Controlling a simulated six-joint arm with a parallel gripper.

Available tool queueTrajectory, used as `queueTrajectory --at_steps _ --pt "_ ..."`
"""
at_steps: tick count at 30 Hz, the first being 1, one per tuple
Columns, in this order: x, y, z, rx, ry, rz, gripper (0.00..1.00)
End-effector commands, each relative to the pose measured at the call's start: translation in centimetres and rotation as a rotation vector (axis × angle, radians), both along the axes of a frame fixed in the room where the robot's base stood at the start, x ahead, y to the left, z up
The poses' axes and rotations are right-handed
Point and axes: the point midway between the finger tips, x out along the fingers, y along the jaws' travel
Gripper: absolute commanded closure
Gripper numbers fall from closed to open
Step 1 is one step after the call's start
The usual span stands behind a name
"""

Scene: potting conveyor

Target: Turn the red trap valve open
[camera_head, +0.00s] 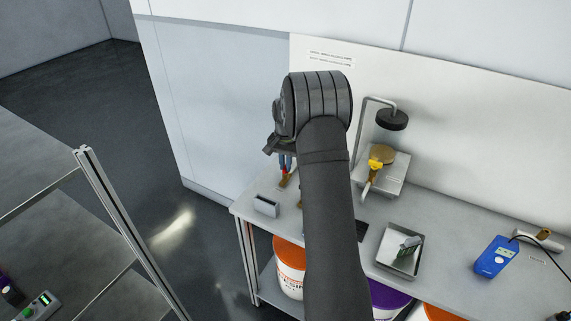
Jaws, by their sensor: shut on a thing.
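My gripper (282,156) is at the left end of the bench, small in view and partly hidden by my dark arm. It points down and is shut on what looks like the red trap valve (284,166), where a bit of red shows at the fingertips. A brass-coloured piece (284,182) shows just below it. The arm hides most of the valve and its fitting, so I cannot tell the angle of its handle.
A yellow-handled brass valve (376,164) stands right of my arm, near a black shower head (392,119). A grey holder (266,206), a metal tray (399,250) and a blue meter (495,257) are on the bench. Buckets, one orange-lidded (290,254), stand below.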

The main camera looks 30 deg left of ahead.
Motion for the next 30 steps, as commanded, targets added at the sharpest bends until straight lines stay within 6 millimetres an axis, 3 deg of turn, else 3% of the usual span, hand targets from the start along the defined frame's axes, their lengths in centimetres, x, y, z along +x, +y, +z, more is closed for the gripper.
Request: queueTrajectory --at_steps 10,26,27,30 --pt "0.05 0.04 0.09 0.001 -0.002 -0.129 1.0" --pt "0.07 0.03 0.1 0.001 -0.002 -0.149 1.0" --pt "0.06 0.04 0.1 0.001 -0.002 -0.149 0.82" --pt "0.05 0.03 0.07 0.001 -0.002 -0.149 0.68"
